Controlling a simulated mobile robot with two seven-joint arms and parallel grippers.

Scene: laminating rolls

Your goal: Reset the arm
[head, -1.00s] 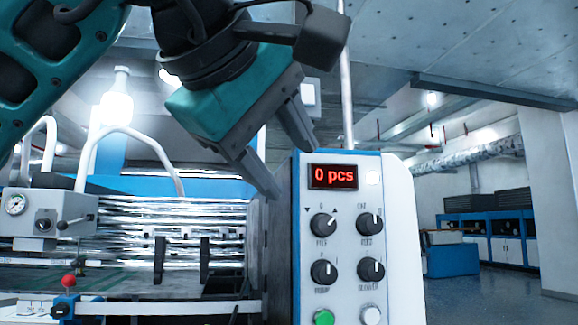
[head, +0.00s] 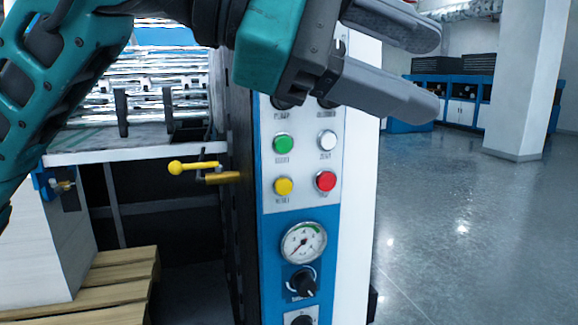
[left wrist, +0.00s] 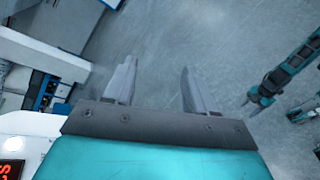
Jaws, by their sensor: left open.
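My left gripper (head: 425,68) is open and empty, in front of the upper part of the machine's control panel (head: 350,190) in the head view. Its two grey fingers point right, past the panel's edge. In the left wrist view the open fingers (left wrist: 158,88) have bare floor beyond them. The panel's green button (head: 284,144), white button (head: 327,140), yellow button (head: 283,186) and red button (head: 325,181) show below the gripper. The knobs above them are partly hidden by it. A red digital display (left wrist: 10,172) shows at the corner of the left wrist view.
A yellow-knobbed lever (head: 190,166) sticks out left of the panel. A pressure gauge (head: 303,243) is low on the panel. A wooden pallet (head: 115,290) stands at lower left. Open floor (head: 470,220) lies to the right, with blue cabinets (head: 460,100) and a pillar (head: 520,80) behind.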

